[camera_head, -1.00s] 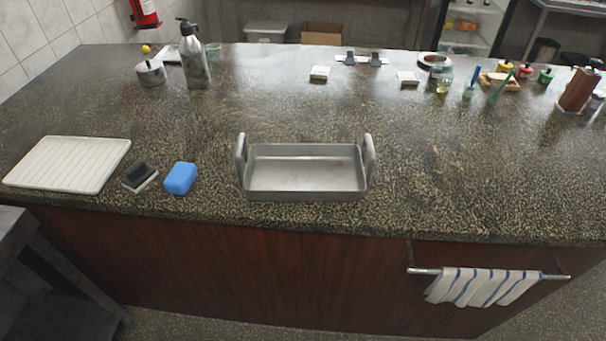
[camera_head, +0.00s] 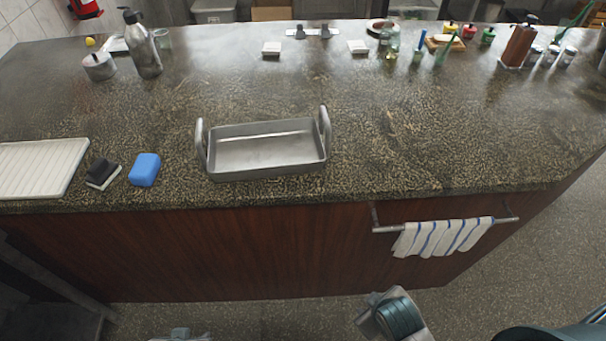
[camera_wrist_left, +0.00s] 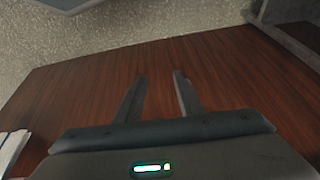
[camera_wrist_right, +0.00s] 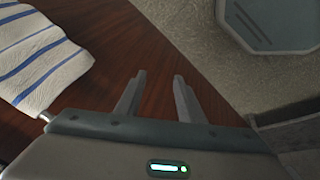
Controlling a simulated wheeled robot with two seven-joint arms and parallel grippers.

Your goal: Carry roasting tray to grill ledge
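The roasting tray (camera_head: 265,152) is a grey metal rectangular pan with two upright end handles. It sits empty on the speckled stone counter near its front edge. My left gripper (camera_wrist_left: 161,74) is open and empty in its wrist view, facing the counter's wooden front. My right gripper (camera_wrist_right: 159,75) is open and empty too, beside the wooden front and the striped towel. Both are low in front of the counter and apart from the tray. In the head view only parts of my arms show at the bottom edge. I cannot make out a grill ledge.
Left of the tray are a blue sponge (camera_head: 145,169), a dark scrubber (camera_head: 103,173) and a white ribbed board (camera_head: 40,168). A striped towel (camera_head: 440,238) hangs on a front rail. Bottles and small items line the counter's back. The counter right of the tray is clear.

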